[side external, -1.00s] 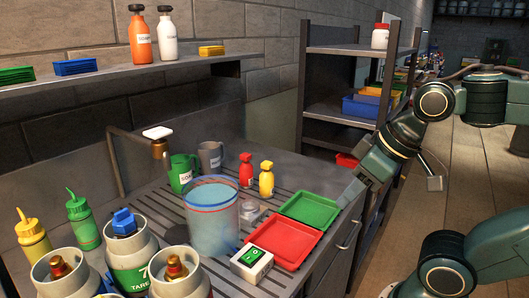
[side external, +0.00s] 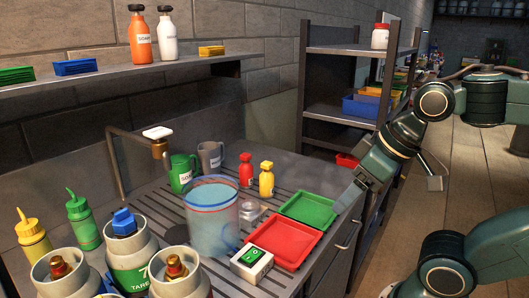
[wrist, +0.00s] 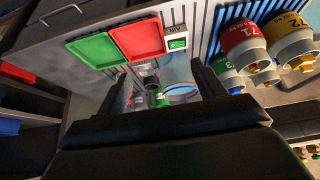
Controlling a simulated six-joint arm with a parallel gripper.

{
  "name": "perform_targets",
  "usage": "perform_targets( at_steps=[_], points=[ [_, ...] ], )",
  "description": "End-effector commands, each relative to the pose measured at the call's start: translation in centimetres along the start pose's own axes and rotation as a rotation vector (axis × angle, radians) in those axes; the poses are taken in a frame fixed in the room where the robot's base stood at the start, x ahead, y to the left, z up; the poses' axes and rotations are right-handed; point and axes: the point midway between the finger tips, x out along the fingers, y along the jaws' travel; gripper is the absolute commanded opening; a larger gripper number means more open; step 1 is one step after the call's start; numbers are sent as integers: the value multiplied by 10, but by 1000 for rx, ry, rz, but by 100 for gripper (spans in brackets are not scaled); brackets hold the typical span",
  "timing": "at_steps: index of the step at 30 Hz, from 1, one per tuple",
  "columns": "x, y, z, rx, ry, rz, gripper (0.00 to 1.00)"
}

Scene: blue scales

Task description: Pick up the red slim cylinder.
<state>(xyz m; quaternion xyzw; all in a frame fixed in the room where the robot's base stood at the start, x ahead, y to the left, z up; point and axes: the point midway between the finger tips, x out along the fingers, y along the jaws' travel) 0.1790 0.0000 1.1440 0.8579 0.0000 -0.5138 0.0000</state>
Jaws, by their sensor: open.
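The red slim cylinder (side external: 246,170) looks like a small red bottle with a narrower top. It stands upright on the slatted worktop in the side view, behind the clear blue-rimmed container and left of a similar yellow bottle (side external: 266,180). I cannot pick it out clearly in the wrist view. My gripper (side external: 345,201) is over the front right edge of the worktop, right of the green tray and apart from the red bottle. In the wrist view my gripper (wrist: 157,75) has its two dark fingers spread, with nothing held between them.
A green tray (side external: 308,208) and a red tray (side external: 281,242) lie between my gripper and the bottles. A metal shelf rack (side external: 345,50) stands behind.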

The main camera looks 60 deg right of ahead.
Motion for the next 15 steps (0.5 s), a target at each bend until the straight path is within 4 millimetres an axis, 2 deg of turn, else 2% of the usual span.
perform_targets(
  at_steps=[5,8,15],
  points=[
    [-1,1,-7,6,-1,3,69],
    [-2,3,-18,15,-5,8,69],
    [0,13,-67,53,-17,27,69]
  ],
)
